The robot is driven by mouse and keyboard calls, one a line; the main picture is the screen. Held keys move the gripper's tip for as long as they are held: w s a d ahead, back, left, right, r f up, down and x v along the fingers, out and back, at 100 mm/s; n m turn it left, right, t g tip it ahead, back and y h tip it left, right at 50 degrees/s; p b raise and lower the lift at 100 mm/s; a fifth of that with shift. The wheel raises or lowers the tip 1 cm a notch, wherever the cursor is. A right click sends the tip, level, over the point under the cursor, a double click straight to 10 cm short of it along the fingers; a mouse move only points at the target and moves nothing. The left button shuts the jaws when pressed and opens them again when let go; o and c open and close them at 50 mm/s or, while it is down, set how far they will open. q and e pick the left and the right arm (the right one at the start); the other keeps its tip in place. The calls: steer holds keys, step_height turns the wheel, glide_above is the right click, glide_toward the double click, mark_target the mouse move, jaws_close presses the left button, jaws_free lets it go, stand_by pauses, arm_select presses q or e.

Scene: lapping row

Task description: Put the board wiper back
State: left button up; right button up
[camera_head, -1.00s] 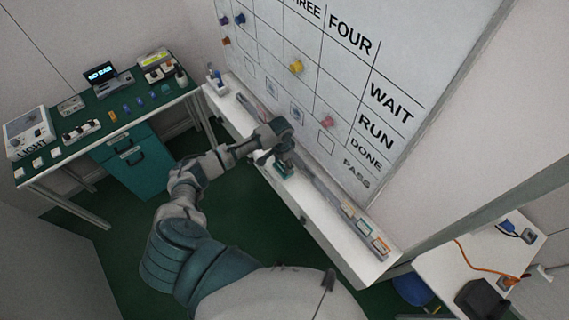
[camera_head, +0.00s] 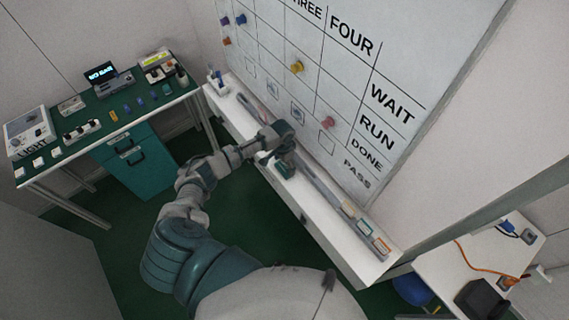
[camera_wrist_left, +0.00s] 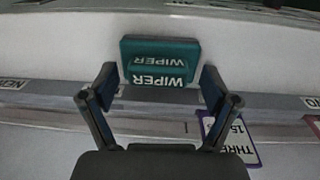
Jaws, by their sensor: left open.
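The board wiper is a dark green block with white WIPER lettering. In the left wrist view the wiper (camera_wrist_left: 160,60) lies ahead, on a pale surface. My left gripper (camera_wrist_left: 159,76) is open, its two fingers on either side of the wiper's near end. Whether they touch it I cannot tell. In the head view my left gripper (camera_head: 270,158) is over the white ledge (camera_head: 331,236) below the whiteboard, and the wiper (camera_head: 286,168) shows partly beside it. My right gripper is not in view.
The whiteboard (camera_head: 371,72) with coloured magnets rises behind the ledge. A grey rail (camera_head: 322,187) runs along the ledge, with small label cards (camera_head: 365,228) at its right. A green-topped desk (camera_head: 100,115) stands left. A white table (camera_head: 470,262) with an orange cable is at right.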

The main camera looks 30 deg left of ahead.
arm_select(q)
step_height(320, 180, up, 12)
steer(key=shift+a, duration=0.3)
stand_by(0.6)
